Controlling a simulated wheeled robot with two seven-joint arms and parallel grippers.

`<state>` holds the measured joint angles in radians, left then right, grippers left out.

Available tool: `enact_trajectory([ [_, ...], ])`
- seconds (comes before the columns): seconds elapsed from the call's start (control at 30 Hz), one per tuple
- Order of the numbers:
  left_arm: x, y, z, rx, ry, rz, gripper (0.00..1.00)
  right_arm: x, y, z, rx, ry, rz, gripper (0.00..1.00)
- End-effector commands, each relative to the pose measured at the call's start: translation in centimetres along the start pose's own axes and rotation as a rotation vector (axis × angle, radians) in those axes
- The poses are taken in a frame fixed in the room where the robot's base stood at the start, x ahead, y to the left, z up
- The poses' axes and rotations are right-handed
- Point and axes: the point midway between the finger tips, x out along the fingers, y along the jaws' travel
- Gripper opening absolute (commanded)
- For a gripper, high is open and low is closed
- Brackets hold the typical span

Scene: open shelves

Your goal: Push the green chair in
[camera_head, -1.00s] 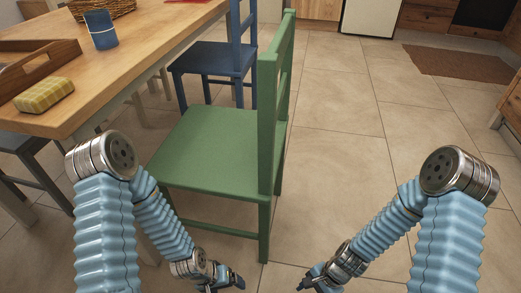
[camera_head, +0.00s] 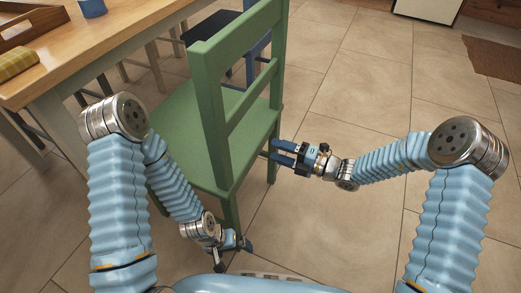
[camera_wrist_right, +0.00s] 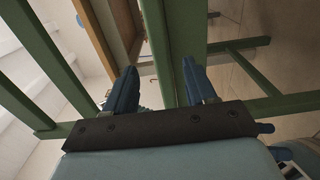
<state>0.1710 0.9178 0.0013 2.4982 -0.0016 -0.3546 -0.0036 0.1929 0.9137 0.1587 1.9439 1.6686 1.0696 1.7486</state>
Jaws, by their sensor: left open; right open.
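The green chair (camera_head: 180,132) stands beside the wooden table (camera_head: 95,55), its seat toward the table and its backrest toward me. My right gripper (camera_head: 274,152) is open at the chair's right side, close to the back post at about seat height. In the right wrist view a green chair post (camera_wrist_right: 183,35) shows between the two open blue fingers (camera_wrist_right: 160,85); I cannot tell whether they touch it. My left gripper (camera_head: 234,256) is open and low, near the foot of the chair's nearer back leg. My left arm hides part of the seat's near side.
A blue chair (camera_head: 225,28) stands beyond the green one along the table. A blue cup (camera_head: 92,8), a yellow sponge-like block (camera_head: 14,63) and a wooden tray (camera_head: 35,20) are on the table. The tiled floor on the right is clear up to a brown rug (camera_head: 498,65).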

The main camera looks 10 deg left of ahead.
Motion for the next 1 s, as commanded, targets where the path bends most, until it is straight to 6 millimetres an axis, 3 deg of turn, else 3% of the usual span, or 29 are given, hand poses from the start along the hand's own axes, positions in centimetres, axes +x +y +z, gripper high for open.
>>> enact_trajectory([
  [0.1, -0.3, 0.1, -0.1, 0.0, 0.001, 0.0, 1.0, 3.1, 0.0, -0.1, 0.002, 0.002, -0.001, 0.55],
  [0.3, -0.2, 0.1, 0.0, 0.0, 0.001, 0.0, 1.0, 6.5, -0.1, -0.1, 0.002, 0.001, -0.002, 0.55],
  [0.7, -0.2, 0.1, 0.0, 0.0, 0.0, 0.0, 1.0, 7.7, -0.1, 0.0, 0.001, 0.0, -0.004, 0.55],
  [0.77, -0.2, 0.1, 0.0, 0.0, 0.0, 0.0, 1.0, 7.7, -0.1, 0.0, 0.001, 0.0, -0.004, 0.49],
  [1.0, -0.2, 0.1, 0.0, 0.0, 0.0, 0.0, 1.0, 7.6, -0.1, 0.0, 0.0, 0.0, -0.003, 0.12],
])
